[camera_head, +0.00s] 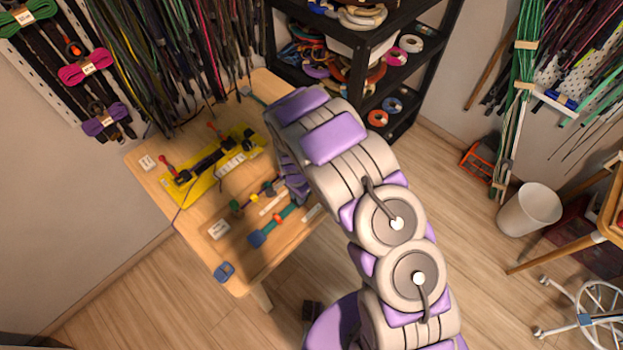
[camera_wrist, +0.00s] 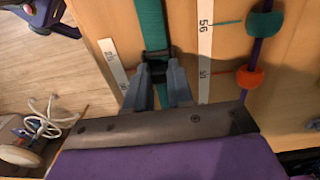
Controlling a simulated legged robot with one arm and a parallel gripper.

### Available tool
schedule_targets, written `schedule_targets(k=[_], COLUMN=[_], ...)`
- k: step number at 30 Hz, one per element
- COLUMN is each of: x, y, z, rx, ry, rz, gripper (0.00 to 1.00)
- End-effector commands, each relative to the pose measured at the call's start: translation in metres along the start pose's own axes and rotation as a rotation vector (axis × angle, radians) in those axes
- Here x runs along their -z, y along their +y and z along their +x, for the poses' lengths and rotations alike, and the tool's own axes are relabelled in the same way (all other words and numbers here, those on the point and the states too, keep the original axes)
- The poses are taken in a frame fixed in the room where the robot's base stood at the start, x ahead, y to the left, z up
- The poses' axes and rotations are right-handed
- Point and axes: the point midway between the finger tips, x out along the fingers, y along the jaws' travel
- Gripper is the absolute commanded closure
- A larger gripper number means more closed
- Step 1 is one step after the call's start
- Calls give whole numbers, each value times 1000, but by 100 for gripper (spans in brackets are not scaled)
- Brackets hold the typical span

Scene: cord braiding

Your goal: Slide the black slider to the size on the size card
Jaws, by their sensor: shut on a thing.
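The black slider (camera_wrist: 155,55) sits on a green strap (camera_wrist: 151,22) in the wrist view. My gripper (camera_wrist: 157,72) is shut on the slider, one finger on each side, with the strap running between them. White strips with printed numbers lie on both sides; the right strip (camera_wrist: 205,45) reads 56 near its top, and the left strip (camera_wrist: 113,65) is partly legible. In the head view my arm hides the gripper and slider. Small white cards lie on the table, one at the left (camera_head: 147,162) and one at the front (camera_head: 219,229); their print is too small to read.
A purple cord with a teal bead (camera_wrist: 265,22) and an orange bead (camera_wrist: 249,77) runs right of the strips. On the wooden table (camera_head: 190,239), a yellow board (camera_head: 195,190) holds black parts. A blue item (camera_head: 224,271) lies at the front corner. Black shelves (camera_head: 408,85) stand behind.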

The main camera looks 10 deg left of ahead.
Motion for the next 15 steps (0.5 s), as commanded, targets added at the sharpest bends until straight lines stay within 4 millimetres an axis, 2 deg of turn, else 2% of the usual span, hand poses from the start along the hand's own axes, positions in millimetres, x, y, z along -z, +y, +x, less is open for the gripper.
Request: schedule_targets(k=[1, 5, 15], x=[-10, -24, -28], y=[-3, -2, -2], z=[-3, -2, -1], rx=[5, 7, 8], ry=[2, 4, 4], rz=[-4, -2, 0], gripper=[100, 100, 100])
